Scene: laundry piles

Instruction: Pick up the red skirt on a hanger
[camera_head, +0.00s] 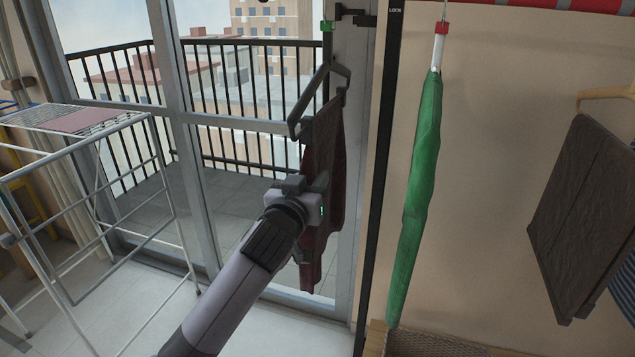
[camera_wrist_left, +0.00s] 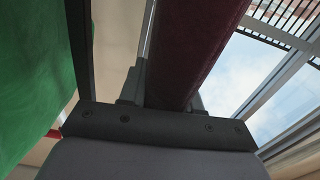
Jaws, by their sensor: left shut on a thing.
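The dark red skirt (camera_head: 325,190) hangs from a dark hanger (camera_head: 341,75) in front of the balcony door in the head view. My left gripper (camera_head: 322,188) reaches up from below and is shut on the skirt. In the left wrist view the skirt (camera_wrist_left: 195,45) fills the space between the two fingers of my left gripper (camera_wrist_left: 162,85). The fingertips are partly hidden by the cloth and the gripper body. My right gripper is not in view.
A closed green umbrella (camera_head: 418,185) hangs to the right; it is also close in the left wrist view (camera_wrist_left: 38,70). A white drying rack (camera_head: 150,235) stands at left. A wicker basket (camera_head: 425,343) stands below the umbrella.

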